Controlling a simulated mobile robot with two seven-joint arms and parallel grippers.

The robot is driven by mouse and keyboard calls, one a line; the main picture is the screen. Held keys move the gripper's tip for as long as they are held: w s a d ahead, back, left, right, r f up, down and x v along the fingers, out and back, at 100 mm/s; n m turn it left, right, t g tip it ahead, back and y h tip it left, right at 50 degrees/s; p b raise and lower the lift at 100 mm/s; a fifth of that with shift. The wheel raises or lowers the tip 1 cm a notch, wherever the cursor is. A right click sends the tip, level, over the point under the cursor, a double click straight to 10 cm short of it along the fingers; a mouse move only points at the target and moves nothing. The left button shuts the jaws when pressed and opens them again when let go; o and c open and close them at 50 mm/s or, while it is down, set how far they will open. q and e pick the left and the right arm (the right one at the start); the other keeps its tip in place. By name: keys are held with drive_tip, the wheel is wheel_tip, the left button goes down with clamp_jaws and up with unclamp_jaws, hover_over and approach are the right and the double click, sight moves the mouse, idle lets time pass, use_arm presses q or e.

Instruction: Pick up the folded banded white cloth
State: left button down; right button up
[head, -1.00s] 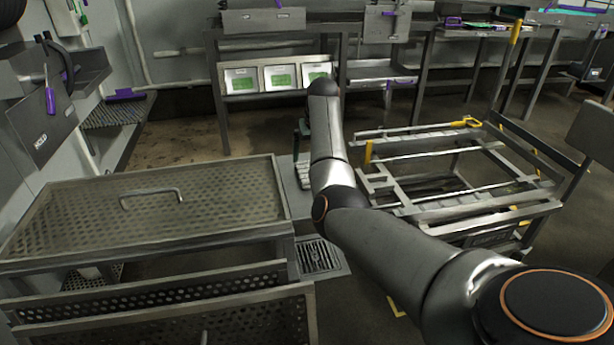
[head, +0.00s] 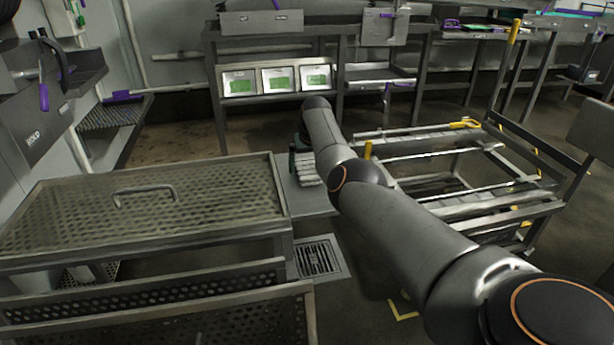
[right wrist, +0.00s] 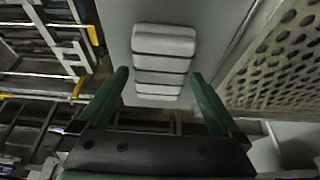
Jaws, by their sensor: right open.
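The folded banded white cloth (right wrist: 163,55) lies on a flat grey surface in the right wrist view, with dark bands across it. In the head view part of the cloth (head: 306,166) shows beside my arm, to the right of the perforated lid. My right gripper (right wrist: 160,80) is open. Its two green fingers point at the cloth, one to each side of its near end in the picture. I cannot tell how high the fingers are above it. In the head view only a bit of the gripper (head: 296,152) shows, the rest hidden behind my arm. My left gripper is not in view.
A perforated metal lid (head: 150,205) with a handle is left of the cloth. A metal frame cart (head: 450,165) with yellow parts stands to the right. A floor drain (head: 318,259) lies in front. A shelf with three white-and-green boxes (head: 278,80) is behind.

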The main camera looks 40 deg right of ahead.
sight(308, 168)
drive_tip(key=shift+c, duration=0.2)
drive_tip(key=c, duration=1.1)
wheel_tip(308, 168, up, 10)
drive_tip(key=shift+p, duration=1.15)
drive_tip(key=shift+c, duration=0.2)
